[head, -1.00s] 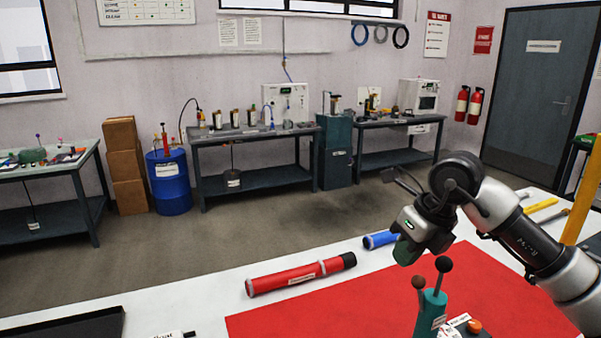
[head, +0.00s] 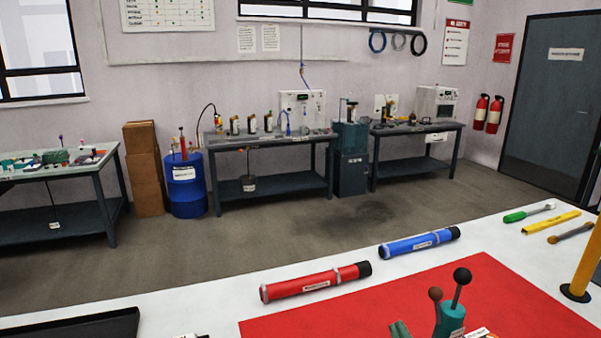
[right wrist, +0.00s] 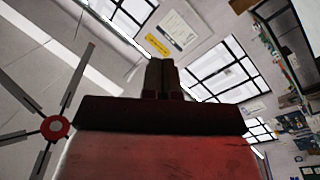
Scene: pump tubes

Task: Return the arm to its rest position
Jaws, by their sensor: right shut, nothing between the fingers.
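The rest of the right arm is out of the head view. A red tube (head: 315,283) and a blue tube (head: 420,243) lie on the white table, behind the red mat (head: 500,290). My left gripper is not in view.
A black tray (head: 75,326) sits at the near left of the table. Several hand tools, including a green-handled one (head: 528,213), lie at the right near a yellow post (head: 584,260). Workbenches (head: 270,140) stand across the floor by the wall.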

